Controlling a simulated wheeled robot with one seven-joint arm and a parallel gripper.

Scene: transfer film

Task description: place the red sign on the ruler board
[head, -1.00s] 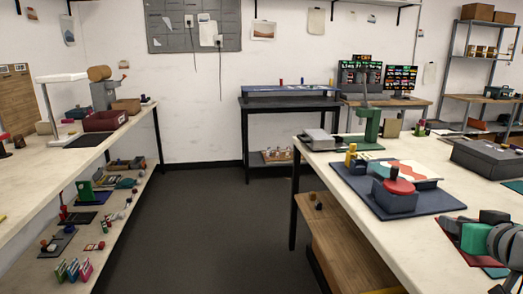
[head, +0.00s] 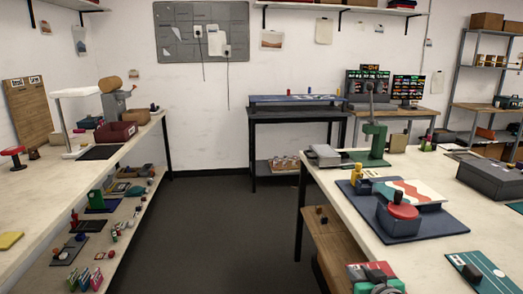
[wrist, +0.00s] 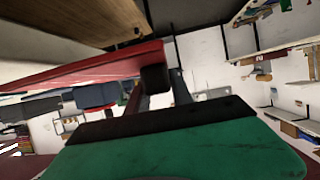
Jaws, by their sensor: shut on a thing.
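My gripper (head: 378,274) is at the bottom of the head view, shut on the red sign (head: 356,269), in front of the right table's near edge. In the wrist view the sign (wrist: 80,68) shows as a thin red panel reaching in from the left, with a dark fingertip (wrist: 155,78) against it. A large green part with a black strip fills the bottom there. A long blue board (head: 295,99) lies on the black table at the back; it may be the ruler board, but its markings are too small to read. My gripper is far from it.
The right table (head: 340,200) holds a navy board with a red-topped block (head: 403,211), a green stand (head: 376,145) and a teal board (head: 485,274). A long table (head: 60,190) stands left. Grey floor (head: 225,230) between them is clear.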

